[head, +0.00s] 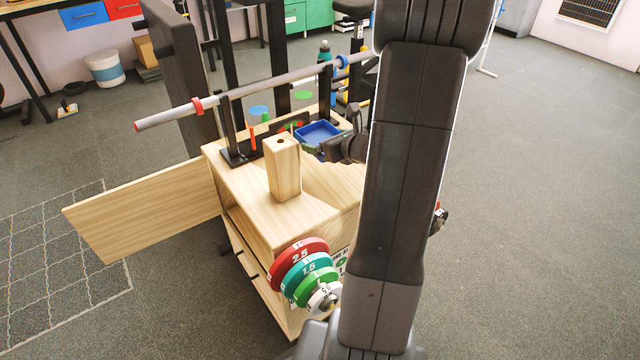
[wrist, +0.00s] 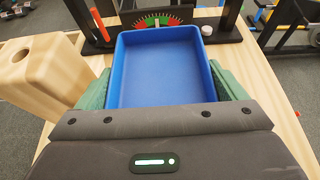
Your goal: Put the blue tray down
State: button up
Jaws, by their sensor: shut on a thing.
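The blue tray (head: 318,133) is a shallow, empty rectangular tray over the far right part of the wooden cabinet top. In the wrist view the tray (wrist: 165,62) fills the middle, with its open side up and looking level. My gripper (wrist: 162,92) is shut on it, with green finger pads along its left and right sides. In the head view my gripper (head: 318,149) is at the tray's near side, partly hidden by my arm. I cannot tell whether the tray's underside touches the wood.
A wooden block with a hole (head: 284,168) stands left of the tray. A black stand with a red-green dial (wrist: 155,20) is just behind it. A barbell bar (head: 250,88) crosses above the cabinet top (head: 245,195). Coloured weight plates (head: 300,262) hang on the front.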

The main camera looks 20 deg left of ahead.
aim_at(325, 178)
jog(key=shift+s+a+f, duration=0.1)
jog(key=shift+a+f, duration=0.05)
jog(key=shift+f, duration=0.3)
notch_tip(325, 178, down, 9)
jog(key=b, duration=0.4)
jog(key=shift+f, duration=0.2)
jog(key=shift+f+b, duration=0.2)
jog(key=shift+b, duration=0.15)
jog(key=o, duration=0.8)
jog(key=shift+r, duration=0.15)
